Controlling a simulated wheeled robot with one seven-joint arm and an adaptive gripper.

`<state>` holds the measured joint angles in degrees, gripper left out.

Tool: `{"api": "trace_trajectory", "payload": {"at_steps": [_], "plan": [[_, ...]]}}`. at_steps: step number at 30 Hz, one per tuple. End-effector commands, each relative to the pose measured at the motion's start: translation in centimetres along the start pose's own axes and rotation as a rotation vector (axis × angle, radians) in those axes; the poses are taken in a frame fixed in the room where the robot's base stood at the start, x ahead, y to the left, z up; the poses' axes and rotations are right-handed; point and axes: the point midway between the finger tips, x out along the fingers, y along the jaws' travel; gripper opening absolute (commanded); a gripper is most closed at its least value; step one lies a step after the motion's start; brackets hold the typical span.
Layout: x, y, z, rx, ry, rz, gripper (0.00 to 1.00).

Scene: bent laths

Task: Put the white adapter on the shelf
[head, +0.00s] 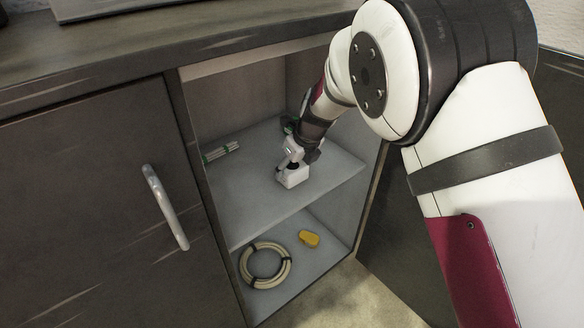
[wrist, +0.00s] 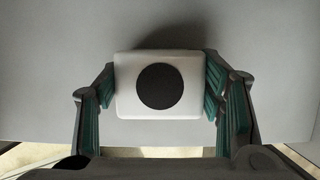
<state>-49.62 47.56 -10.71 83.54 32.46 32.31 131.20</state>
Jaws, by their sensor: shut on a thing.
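The white adapter (head: 293,178) is a small white block in the head view, at the shelf (head: 240,201) inside the open cabinet. In the wrist view the adapter (wrist: 127,88) shows a black round face and sits between the two fingers. My gripper (head: 292,165) is shut on it; the green-padded fingers (wrist: 160,90) press its left and right sides. The adapter is on or just above the shelf surface; I cannot tell if it touches. A shadow lies beside it in the wrist view. Its underside is hidden.
On the shelf lie a bundle of rods (head: 221,151) at the left and a dark green thing (head: 289,124) behind my arm. Below are a coiled hose (head: 265,265) and a yellow object (head: 309,238). A closed door with a handle (head: 165,207) is at the left.

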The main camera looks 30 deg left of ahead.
Motion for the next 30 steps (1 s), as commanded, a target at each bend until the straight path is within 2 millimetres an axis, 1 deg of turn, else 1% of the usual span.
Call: {"api": "trace_trajectory", "payload": {"at_steps": [2,3,5,6,17,20,23,26,27,30], "plan": [[0.2,0.0,-0.1,0.000,0.001,0.000,0.32],[0.2,0.0,-0.1,0.000,0.001,0.000,0.67],[0.2,0.0,-0.1,0.000,0.001,0.000,0.80],[0.2,0.0,-0.1,0.000,0.001,0.000,0.82],[0.0,0.0,0.0,0.000,0.000,0.000,0.82],[-1.1,0.0,0.1,0.001,0.001,0.000,0.82],[-3.0,0.0,0.2,0.000,-0.001,0.000,0.82],[-5.2,0.0,0.2,0.001,-0.001,0.000,0.82],[-5.9,0.0,-0.1,0.003,0.001,0.001,0.82],[-6.3,-0.1,-2.3,0.006,0.003,0.001,0.82]]}}
